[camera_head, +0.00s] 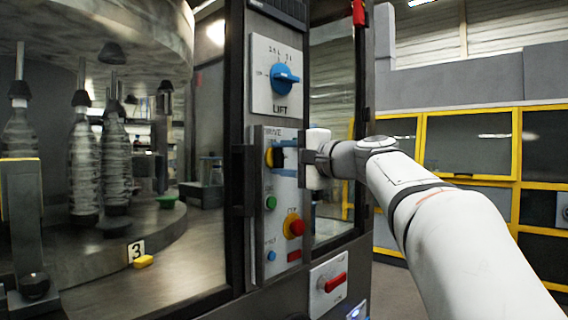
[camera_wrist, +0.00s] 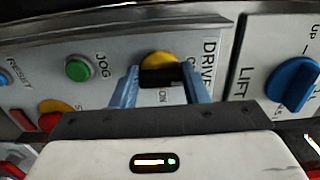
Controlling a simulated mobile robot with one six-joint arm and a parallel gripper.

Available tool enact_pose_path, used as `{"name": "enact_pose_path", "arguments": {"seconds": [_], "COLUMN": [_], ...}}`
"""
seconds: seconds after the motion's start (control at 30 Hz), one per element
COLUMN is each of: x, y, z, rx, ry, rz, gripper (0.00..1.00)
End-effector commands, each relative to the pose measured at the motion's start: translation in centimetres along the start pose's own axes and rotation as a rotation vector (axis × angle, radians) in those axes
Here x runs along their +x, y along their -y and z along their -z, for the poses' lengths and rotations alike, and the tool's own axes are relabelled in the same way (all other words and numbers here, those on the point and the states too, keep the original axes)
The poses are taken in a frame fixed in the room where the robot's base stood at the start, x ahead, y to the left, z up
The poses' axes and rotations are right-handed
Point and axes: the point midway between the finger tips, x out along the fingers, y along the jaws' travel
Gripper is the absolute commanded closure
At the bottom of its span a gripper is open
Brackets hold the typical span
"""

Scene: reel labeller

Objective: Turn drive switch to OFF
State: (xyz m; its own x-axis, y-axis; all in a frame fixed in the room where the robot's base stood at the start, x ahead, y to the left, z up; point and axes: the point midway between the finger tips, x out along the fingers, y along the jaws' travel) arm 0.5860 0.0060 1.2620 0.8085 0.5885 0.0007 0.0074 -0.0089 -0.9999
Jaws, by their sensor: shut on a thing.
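The drive switch (camera_head: 269,157) is a yellow round knob with a dark handle on the grey DRIVE panel (camera_head: 281,248). In the wrist view the yellow switch (camera_wrist: 158,57) shows between my light-blue fingers, its dark handle lying between them. My gripper (camera_head: 280,158) reaches in from the right and is shut on the switch handle; the wrist view shows both fingers (camera_wrist: 160,88) on either side of it. An ON label is readable close to the knob. The fingers hide part of the markings, and the handle's exact pointing is hard to tell.
The blue LIFT knob (camera_head: 285,78) is above. Below are the green JOG button (camera_head: 271,203), a red and yellow stop button (camera_head: 294,226), a blue button (camera_head: 271,256) and a red switch (camera_head: 334,283). A dark post stands left of the panel, with bottles (camera_head: 84,170) behind.

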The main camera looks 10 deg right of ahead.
Motion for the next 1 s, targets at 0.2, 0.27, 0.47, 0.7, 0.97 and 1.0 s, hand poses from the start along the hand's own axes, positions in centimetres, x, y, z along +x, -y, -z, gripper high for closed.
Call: {"name": "enact_pose_path", "arguments": {"seconds": [0.2,0.27,0.47,0.7,0.97,1.0], "x": [0.0,0.0,0.0,-0.1,-0.7,-1.2], "y": [-0.1,-0.1,-0.1,-0.1,0.0,0.1], "z": [0.0,0.0,0.1,0.1,0.1,0.1], "rx": [-0.005,-0.005,-0.005,-0.004,-0.004,-0.004], "ry": [0.001,0.001,0.0,-0.001,-0.003,-0.004], "rz": [-0.003,-0.003,-0.003,-0.001,0.0,0.0], "gripper": [0.82,0.82,0.52,0.37,0.37,0.37]}}
